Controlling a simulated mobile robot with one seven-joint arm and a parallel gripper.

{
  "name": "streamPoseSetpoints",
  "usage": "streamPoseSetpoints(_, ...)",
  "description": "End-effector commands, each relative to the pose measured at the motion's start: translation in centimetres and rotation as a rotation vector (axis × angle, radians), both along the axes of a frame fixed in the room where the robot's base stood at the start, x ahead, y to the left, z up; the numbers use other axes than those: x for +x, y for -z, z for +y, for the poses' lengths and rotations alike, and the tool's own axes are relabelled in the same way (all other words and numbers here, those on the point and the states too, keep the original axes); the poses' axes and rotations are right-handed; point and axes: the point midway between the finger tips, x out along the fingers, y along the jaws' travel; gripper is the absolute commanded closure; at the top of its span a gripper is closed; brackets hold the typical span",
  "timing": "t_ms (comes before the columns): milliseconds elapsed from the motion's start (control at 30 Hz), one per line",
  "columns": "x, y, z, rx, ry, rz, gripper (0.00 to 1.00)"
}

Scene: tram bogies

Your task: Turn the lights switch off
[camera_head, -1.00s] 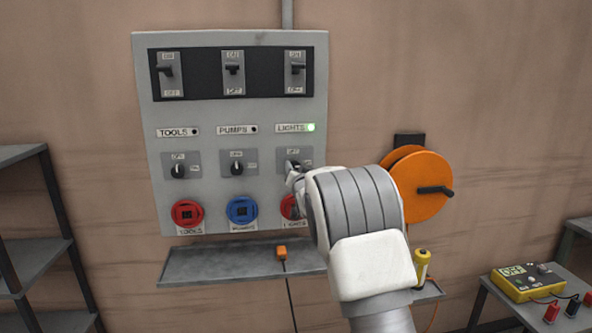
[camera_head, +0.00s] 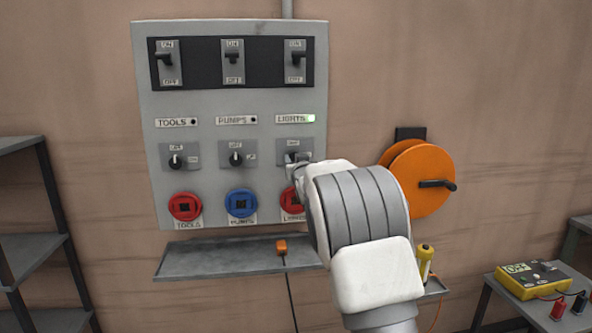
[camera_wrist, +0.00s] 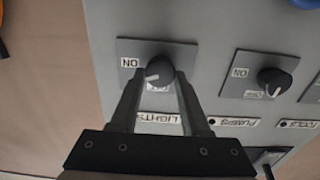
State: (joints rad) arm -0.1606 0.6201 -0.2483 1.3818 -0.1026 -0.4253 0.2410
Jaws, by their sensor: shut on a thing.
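The lights switch (camera_wrist: 159,67) is a dark rotary knob with a white pointer, on a grey plate under the LIGHTS label (camera_head: 293,119). In the wrist view, which is roughly upside down, ON is to its left and OFF is below it. The pointer slants to the lower left, between the two marks. My gripper (camera_wrist: 158,78) is shut on the knob, one finger on each side. In the head view my wrist and gripper (camera_head: 297,168) cover part of the knob.
The tools knob (camera_head: 176,161) and pumps knob (camera_head: 237,159) sit to the left, their lamps dark. Breaker levers (camera_head: 232,60) are above, round sockets (camera_head: 241,205) below. A shelf (camera_head: 215,262) runs under the panel. An orange cable reel (camera_head: 425,180) hangs at right.

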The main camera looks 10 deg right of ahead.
Motion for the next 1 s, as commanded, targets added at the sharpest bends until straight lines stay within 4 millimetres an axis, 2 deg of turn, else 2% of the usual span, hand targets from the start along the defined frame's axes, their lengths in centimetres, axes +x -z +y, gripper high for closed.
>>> streamPoseSetpoints(33,-0.02,0.54,0.07,-0.043,-0.001,-0.001,1.0)
streamPoseSetpoints(1000,0.0,0.38,0.12,-0.942,0.001,0.002,1.0)
